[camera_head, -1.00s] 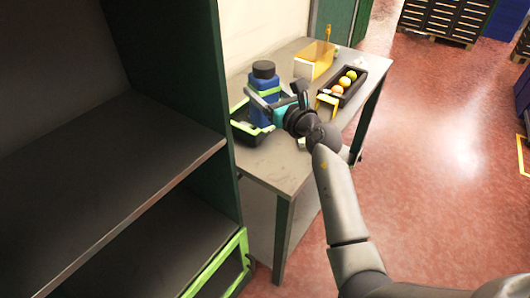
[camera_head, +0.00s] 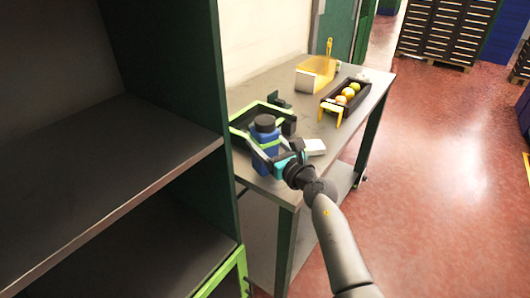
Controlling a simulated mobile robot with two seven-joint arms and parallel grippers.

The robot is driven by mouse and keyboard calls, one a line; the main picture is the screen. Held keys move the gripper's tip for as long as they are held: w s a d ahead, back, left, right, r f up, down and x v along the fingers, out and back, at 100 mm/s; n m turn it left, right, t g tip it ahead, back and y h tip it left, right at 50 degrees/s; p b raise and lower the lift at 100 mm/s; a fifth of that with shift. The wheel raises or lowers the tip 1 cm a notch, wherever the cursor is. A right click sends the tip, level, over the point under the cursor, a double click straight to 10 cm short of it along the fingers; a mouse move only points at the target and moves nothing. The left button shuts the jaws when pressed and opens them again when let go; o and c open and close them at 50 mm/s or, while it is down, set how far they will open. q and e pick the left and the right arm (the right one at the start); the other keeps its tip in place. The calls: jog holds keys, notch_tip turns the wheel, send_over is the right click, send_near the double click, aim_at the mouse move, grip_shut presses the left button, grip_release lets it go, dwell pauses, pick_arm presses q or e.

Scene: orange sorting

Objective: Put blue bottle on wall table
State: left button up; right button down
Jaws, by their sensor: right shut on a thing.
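The blue bottle (camera_head: 264,162) with a dark cap is upright near the front left end of the grey wall table (camera_head: 287,186). My right gripper (camera_head: 264,146) is shut on the bottle, its fingers around the upper body. The bottle is in front of the black and green crate and covers part of it. I cannot tell whether its base touches the tabletop. My left gripper is not in view.
The black crate with a green rim (camera_head: 243,119) stands behind the bottle. A white box (camera_head: 314,147) lies right of the gripper. A dark tray of fruit (camera_head: 364,92) and a yellow bin (camera_head: 320,69) stand farther back. A dark shelf (camera_head: 120,130) borders the left.

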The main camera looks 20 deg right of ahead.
jog(key=shift+f, duration=0.65)
jog(key=shift+b, duration=0.3)
jog(key=shift+f, duration=0.15)
grip_release()
jog(key=shift+r, duration=0.2)
jog(key=p+v, duration=0.1)
jog(key=v, duration=1)
jog(key=shift+p, duration=0.3)
jog(key=shift+s+d, duration=0.15)
jog(key=shift+s, duration=0.35)
